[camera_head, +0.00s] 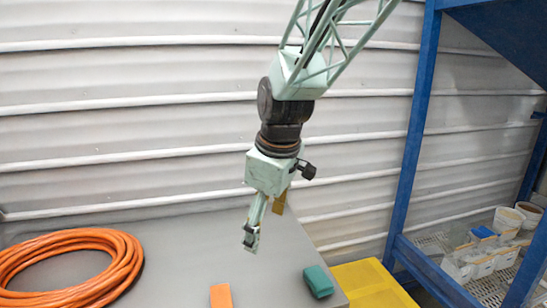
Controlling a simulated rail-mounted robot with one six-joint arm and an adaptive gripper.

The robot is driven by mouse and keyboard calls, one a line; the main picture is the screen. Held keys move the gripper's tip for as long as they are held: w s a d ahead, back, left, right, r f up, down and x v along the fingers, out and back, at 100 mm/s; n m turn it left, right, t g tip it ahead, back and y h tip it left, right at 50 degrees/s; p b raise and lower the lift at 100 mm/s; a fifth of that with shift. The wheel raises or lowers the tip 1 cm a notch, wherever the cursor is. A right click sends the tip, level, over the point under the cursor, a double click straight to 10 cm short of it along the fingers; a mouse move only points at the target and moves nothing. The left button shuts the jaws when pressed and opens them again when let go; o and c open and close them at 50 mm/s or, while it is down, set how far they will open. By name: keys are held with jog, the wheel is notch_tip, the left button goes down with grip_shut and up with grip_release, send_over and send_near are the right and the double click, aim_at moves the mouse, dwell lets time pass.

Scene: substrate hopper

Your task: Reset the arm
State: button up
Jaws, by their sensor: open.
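My gripper (252,236) hangs from my pale green arm in the upper middle of the view, pointing down over the grey table (180,250). Its fingers show small and partly edge-on; they are open, with nothing seen between them. The gripper appears above the tabletop, apart from the things lying on it.
On the table lie a coiled orange hose (125,262) at left, an orange block (221,296) at the front edge and a green block (318,281) at right. A yellow container (365,280) stands right of the table. A blue frame (413,140) holds a shelf with white containers (480,262).

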jog(key=s+d+r+m+t+b, duration=0.2)
jog(key=s+d+r+m, duration=0.6)
jog(key=s+d, duration=0.5)
jog(key=s+d+m+p, duration=0.1)
jog(key=s+d, duration=0.2)
jog(key=s, duration=0.4)
jog(key=s+d+r+m+h+p, duration=0.1)
jog(key=s+d+m, duration=0.1)
jog(key=s+d, duration=0.2)
jog(key=s+d+r+m+p, duration=0.1)
jog(key=s+d+m+p, duration=0.1)
jog(key=s, duration=0.9)
jog(key=shift+d+r+g, duration=0.2)
jog(key=shift+d+g, duration=0.1)
jog(key=shift+d, duration=0.4)
